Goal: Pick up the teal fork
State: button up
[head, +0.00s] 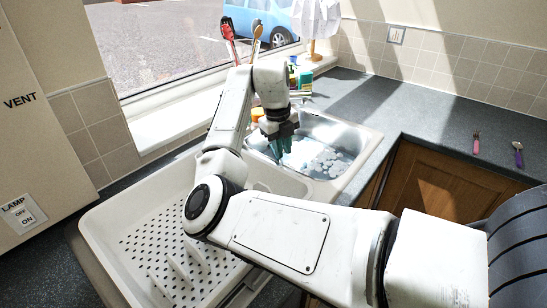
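My gripper (281,146) hangs over the near left part of the metal sink (371,142), pointing down. Teal shapes show at its fingertips. I cannot tell whether they are the fingers themselves or a teal item between them. No teal fork can be clearly made out elsewhere. A fork with a pinkish-red handle (476,143) lies on the right counter, far from my gripper. The opening between the fingers is too small to judge.
Water with pale foam fills the sink. A white drying rack (118,212) stands at the left. A purple-handled spoon (518,154) lies on the right counter. Red (229,36) and wooden (257,38) utensils, bottles and a lamp (316,22) stand by the window. The right counter (425,110) is mostly clear.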

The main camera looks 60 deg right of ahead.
jog(key=f, duration=0.2)
jog(key=d+f+p, duration=0.1)
jog(key=f, duration=0.5)
jog(key=shift+w+d, duration=0.1)
jog(key=shift+d, duration=0.05)
grip_shut()
